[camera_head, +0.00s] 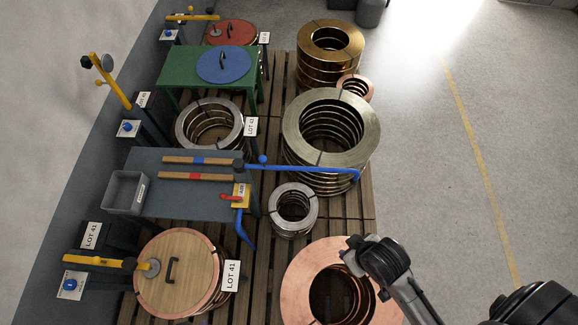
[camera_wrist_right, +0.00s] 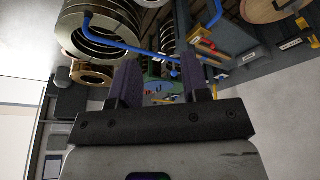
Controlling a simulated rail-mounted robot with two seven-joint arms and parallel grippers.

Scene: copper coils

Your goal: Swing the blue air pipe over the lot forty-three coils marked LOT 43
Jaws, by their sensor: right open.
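The blue air pipe (camera_head: 310,168) runs right from a post beside the grey bench, with a ball knob near the post. Its bent tip hangs at the near right side of a tall pale-metal coil stack (camera_head: 361,128). The pipe also crosses the upper part of the right wrist view (camera_wrist_right: 125,44), beyond my fingers. A small tag (camera_head: 251,127) stands beside a silver coil (camera_head: 185,120); its last digit is too small to read surely. My right gripper (camera_wrist_right: 162,78) is open and empty, apart from the pipe. In the head view its arm is over the near copper coil (camera_head: 300,275). My left gripper is out of view.
The grey bench (camera_head: 190,205) carries wooden-handled tools, a grey bin (camera_head: 125,192) and a yellow box with a red handle (camera_head: 240,195). A LOT 41 sign (camera_head: 231,275) stands by a wood-lidded coil (camera_head: 180,270). A small silver coil (camera_head: 293,210) lies below the pipe. Floor at right is clear.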

